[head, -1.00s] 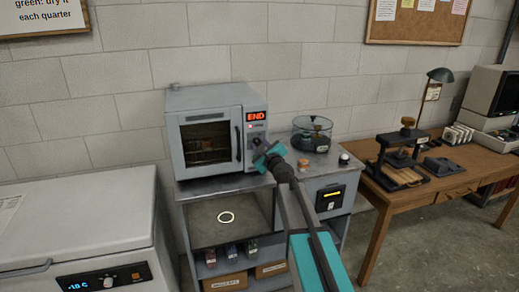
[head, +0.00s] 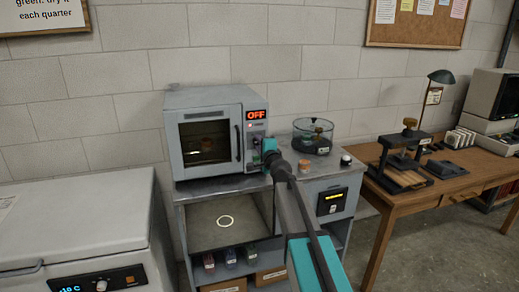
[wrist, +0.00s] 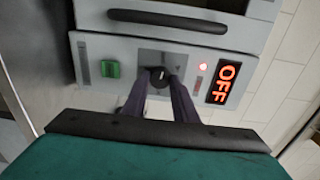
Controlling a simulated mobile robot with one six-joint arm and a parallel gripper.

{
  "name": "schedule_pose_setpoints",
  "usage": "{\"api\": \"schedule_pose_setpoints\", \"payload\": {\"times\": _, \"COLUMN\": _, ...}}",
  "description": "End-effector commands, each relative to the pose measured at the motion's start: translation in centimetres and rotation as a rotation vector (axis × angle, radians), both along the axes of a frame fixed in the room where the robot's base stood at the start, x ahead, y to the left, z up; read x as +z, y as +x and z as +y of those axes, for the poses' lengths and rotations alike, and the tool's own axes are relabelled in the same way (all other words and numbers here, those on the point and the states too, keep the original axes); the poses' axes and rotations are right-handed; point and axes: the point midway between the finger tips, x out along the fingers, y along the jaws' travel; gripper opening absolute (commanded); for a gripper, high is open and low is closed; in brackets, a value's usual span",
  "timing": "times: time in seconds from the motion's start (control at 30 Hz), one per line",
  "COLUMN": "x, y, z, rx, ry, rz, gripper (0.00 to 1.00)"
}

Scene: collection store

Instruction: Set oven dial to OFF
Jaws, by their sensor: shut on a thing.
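The grey oven (head: 172,135) stands on a metal cabinet with its door closed. Its display (head: 256,115) reads OFF in red, and the wrist view shows the same display (wrist: 222,83) sideways. The black oven dial (wrist: 158,74) sits on the control panel, between a green switch (wrist: 110,69) and a small lit red lamp (wrist: 203,66). My gripper (wrist: 160,82) is shut on the dial, with one dark finger on each side of it. In the head view my gripper (head: 262,150) is at the oven's right side and hides the dial.
The oven door handle (wrist: 168,20) runs close beside the panel. A glass vessel (head: 313,136) and a cork-coloured stopper (head: 304,165) stand on the cabinet right of the oven. A white chest freezer (head: 75,225) is at left, a wooden desk (head: 440,195) at right.

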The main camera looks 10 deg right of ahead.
Motion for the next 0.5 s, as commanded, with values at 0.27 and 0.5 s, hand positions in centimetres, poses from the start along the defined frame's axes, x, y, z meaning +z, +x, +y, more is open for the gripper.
{"api": "schedule_pose_setpoints", "payload": {"times": 0.27, "x": -0.16, "y": -0.01, "z": 0.09, "rx": 0.001, "ry": -0.168, "rz": -0.024, "gripper": 0.03}}
{"api": "schedule_pose_setpoints", "payload": {"times": 0.5, "x": -0.06, "y": -0.02, "z": 0.11, "rx": 0.002, "ry": -0.226, "rz": -0.031, "gripper": 0.03}}
